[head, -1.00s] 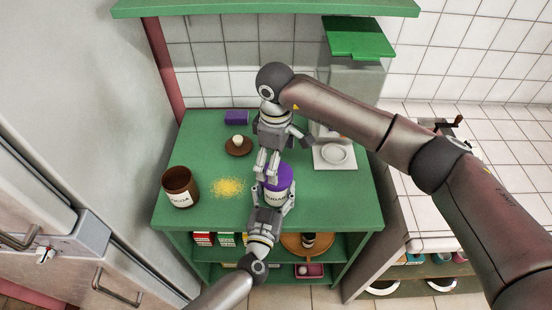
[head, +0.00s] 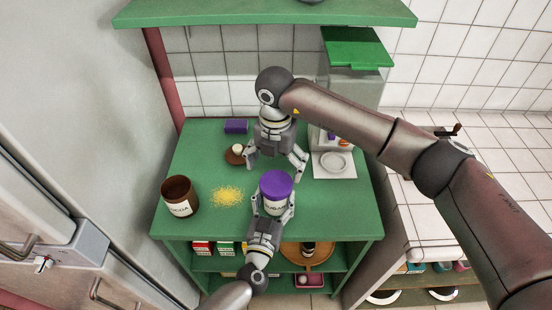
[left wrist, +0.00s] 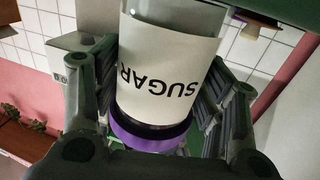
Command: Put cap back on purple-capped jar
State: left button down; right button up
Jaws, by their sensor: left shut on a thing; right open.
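The jar labelled SUGAR (head: 277,206) stands upright near the front of the green shelf top. Its purple cap (head: 276,183) sits on its mouth and looks level. My left gripper (head: 273,212) is shut on the jar's body from the front, below the cap. In the left wrist view the jar (left wrist: 165,70) appears upside down between the fingers, with the purple cap (left wrist: 150,142) at the bottom, past a dark band. My right gripper (head: 276,167) is open and empty just behind the cap, its fingers spread wide. Whether a fingertip touches the cap cannot be told.
A brown cocoa jar (head: 178,188) and a yellow grain pile (head: 229,195) are on the left. Behind are a brown saucer (head: 232,158) with a white ball and a purple block (head: 236,127). A machine with a white plate (head: 335,163) stands at the back right.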

aim_at(276, 183)
jog(key=n, duration=0.3)
jog(key=shift+r+n, duration=0.1)
jog(key=shift+n, duration=0.3)
jog(key=n, duration=0.5)
jog(key=shift+r, duration=0.2)
jog(key=n, duration=0.7)
jog(key=shift+r, duration=0.25)
jog(key=n, duration=0.7)
jog(key=shift+r, duration=0.2)
jog(key=n, duration=0.3)
jog(key=shift+r+n, duration=0.15)
jog(key=shift+n, duration=0.25)
jog(key=n, duration=0.4)
jog(key=shift+r, duration=0.1)
jog(key=shift+f, duration=4)
